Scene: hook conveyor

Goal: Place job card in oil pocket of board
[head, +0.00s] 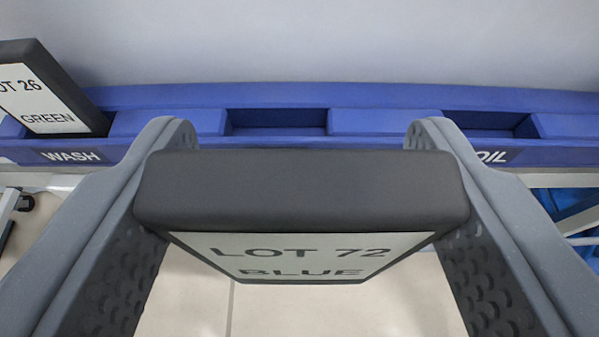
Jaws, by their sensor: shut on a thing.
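My gripper (302,215) is shut on a dark job card (302,190), one finger at each side. The card's white label reads LOT 72 BLUE and faces down toward the lower picture. The card is in front of the blue board (378,122), which runs across the view. The oil pocket (490,124) is an empty slot at the right, above the OIL label; my right finger partly covers that label. The card is left of the oil pocket, in front of the middle pocket (277,121), which is empty and whose label is hidden.
Another card (45,88), reading LOT 26 GREEN, stands tilted in the wash pocket at the left. A pale wall (310,40) rises behind the board. Pale floor (200,300) shows below, with frame parts at both lower sides.

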